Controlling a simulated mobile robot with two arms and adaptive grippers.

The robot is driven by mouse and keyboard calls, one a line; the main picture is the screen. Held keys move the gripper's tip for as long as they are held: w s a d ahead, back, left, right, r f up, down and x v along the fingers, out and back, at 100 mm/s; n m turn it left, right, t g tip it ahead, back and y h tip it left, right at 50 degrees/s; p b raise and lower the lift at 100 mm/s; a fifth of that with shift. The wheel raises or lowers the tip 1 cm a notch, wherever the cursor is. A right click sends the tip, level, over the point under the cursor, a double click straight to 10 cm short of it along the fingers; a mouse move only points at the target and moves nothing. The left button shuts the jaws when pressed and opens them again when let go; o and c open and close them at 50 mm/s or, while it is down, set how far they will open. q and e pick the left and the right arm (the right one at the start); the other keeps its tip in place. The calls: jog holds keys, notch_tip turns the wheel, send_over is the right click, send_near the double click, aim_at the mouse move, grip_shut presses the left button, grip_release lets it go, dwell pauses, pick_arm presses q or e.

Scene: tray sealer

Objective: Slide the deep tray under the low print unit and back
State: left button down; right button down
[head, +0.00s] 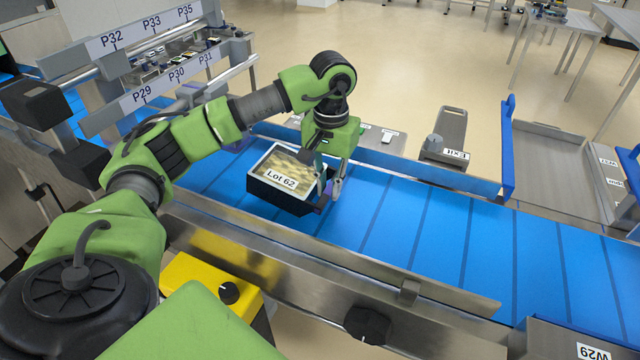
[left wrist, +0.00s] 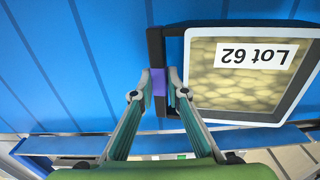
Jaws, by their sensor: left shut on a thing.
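The deep tray (head: 272,194) is black with a pale rim, and its clear top shows yellowish contents and a "Lot 62" label. It sits on the blue belt, left of the picture's middle in the head view. In the left wrist view the tray (left wrist: 230,120) fills the right side. My left gripper (head: 328,191) is at the tray's right side, its fingers shut on a dark handle with a purple patch (left wrist: 158,82). I cannot tell for sure which structure is the low print unit; a metal frame with P-number signs (head: 150,88) stands over the belt's left part. My right gripper is not in view.
Steel guide rails (head: 330,280) run along the near side of the blue belt (head: 400,225). The belt is clear to the right of the tray. A blue upright (head: 507,150) stands at the far edge, and a yellow box with a black knob (head: 229,293) is in front.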

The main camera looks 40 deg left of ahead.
pick_arm(q)
jog(key=shift+w+d+f, duration=0.2)
jog(key=shift+w+d, duration=0.15)
jog(key=shift+d, duration=0.35)
jog(key=shift+w+d+f, duration=0.2)
jog(key=shift+w+d, duration=0.1)
jog(key=shift+d, duration=0.4)
jog(key=c, duration=1.9)
grip_release()
jog(key=shift+w, duration=0.15)
jog(key=shift+w+f, duration=0.1)
jog(key=shift+w, duration=0.25)
jog(key=shift+s+a+r, duration=0.2)
jog(key=shift+r, duration=0.2)
notch_tip(320, 180, up, 7)
jog(key=shift+w+r, duration=0.15)
